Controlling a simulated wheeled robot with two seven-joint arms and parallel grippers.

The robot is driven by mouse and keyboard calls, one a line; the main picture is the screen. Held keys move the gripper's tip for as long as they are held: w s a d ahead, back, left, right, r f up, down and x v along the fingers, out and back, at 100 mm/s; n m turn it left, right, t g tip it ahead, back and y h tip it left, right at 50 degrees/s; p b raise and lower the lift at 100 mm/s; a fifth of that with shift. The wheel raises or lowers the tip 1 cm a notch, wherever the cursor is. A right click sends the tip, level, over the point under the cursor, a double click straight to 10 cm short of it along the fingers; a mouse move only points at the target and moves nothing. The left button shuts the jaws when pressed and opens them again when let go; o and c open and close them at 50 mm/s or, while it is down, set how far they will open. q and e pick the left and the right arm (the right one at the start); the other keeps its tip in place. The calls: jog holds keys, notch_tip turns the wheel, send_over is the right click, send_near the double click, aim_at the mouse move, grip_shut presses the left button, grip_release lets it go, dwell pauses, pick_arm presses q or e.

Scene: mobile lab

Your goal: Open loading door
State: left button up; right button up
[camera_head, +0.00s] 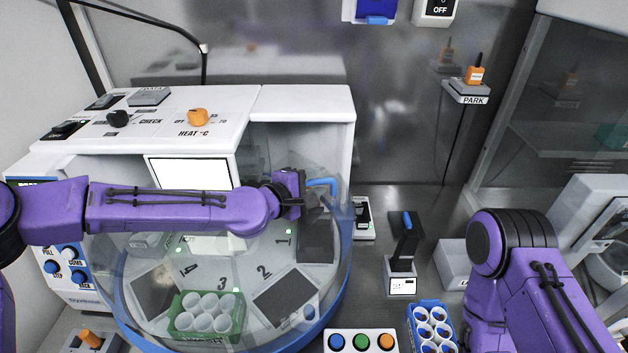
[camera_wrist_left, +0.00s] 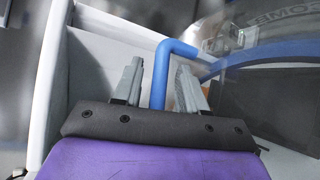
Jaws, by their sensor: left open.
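The loading door appears to be the clear curved cover with a blue rim (camera_head: 343,283) on the front of the white machine (camera_head: 300,103). A blue bent handle (camera_head: 323,183) stands at its right side, and the handle also shows in the left wrist view (camera_wrist_left: 161,72). My left gripper (camera_head: 308,190) reaches across the machine front to the handle. In the left wrist view its two grey fingers (camera_wrist_left: 158,85) are apart, with the handle between them. Contact cannot be told. My right arm is at the lower right; its gripper is out of view.
Behind the clear cover are numbered places and a green rack (camera_head: 207,316) of white cups. To the right stand a blue rack (camera_head: 433,328), a button box (camera_head: 361,341) and a stand with a blue-tipped lever (camera_head: 405,245). A PARK shelf (camera_head: 467,92) is on the back wall.

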pick_arm(q)
jog(key=shift+w, duration=0.1)
grip_shut()
